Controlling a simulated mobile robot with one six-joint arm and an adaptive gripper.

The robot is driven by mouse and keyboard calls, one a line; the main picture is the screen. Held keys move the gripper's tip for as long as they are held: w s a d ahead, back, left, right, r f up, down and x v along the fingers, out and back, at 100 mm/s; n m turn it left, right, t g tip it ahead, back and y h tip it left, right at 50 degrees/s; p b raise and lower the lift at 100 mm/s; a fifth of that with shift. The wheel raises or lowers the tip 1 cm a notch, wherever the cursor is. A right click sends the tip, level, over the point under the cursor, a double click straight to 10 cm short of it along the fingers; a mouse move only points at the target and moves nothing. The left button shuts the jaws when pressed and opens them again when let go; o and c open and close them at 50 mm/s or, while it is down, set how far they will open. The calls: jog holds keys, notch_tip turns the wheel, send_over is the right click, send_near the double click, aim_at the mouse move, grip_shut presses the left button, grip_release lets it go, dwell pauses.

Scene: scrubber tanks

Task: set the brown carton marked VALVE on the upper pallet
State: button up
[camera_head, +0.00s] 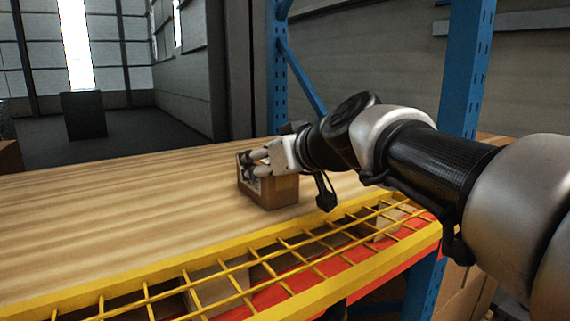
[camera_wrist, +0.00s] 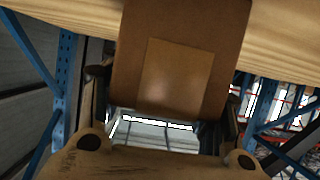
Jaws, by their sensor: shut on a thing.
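A brown carton (camera_head: 272,192) is at the near edge of the pale wooden deck (camera_head: 110,215) in the head view. A pale label shows on its left side, but I cannot read the word VALVE. My gripper (camera_head: 270,158) is shut on the carton's upper part, coming from the right. The carton looks upright; whether its bottom touches the wood I cannot tell. In the wrist view the carton (camera_wrist: 175,75) fills the upper middle between my fingers (camera_wrist: 165,112), with a lighter tan patch on its face. Nothing in view is clearly recognisable as a separate upper pallet.
A yellow wire mesh (camera_head: 270,262) runs along the deck's front edge, above a red beam (camera_head: 290,286). Pale cartons (camera_head: 392,216) lie beneath it. Blue rack posts (camera_head: 466,70) stand behind and right of my arm. The deck left of the carton is clear.

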jog(key=shift+f, duration=0.1)
jog(key=o, duration=1.3)
jog(key=shift+c, duration=0.2)
jog(key=shift+s+d+r, duration=0.15)
jog(key=shift+s+r, duration=0.05)
jog(key=shift+r, duration=0.1)
jog(key=b+v, duration=0.2)
jog(key=v, duration=0.9)
jog(key=shift+s+d+b, duration=0.15)
jog(key=shift+s+b, duration=0.05)
jog(key=shift+b, duration=0.15)
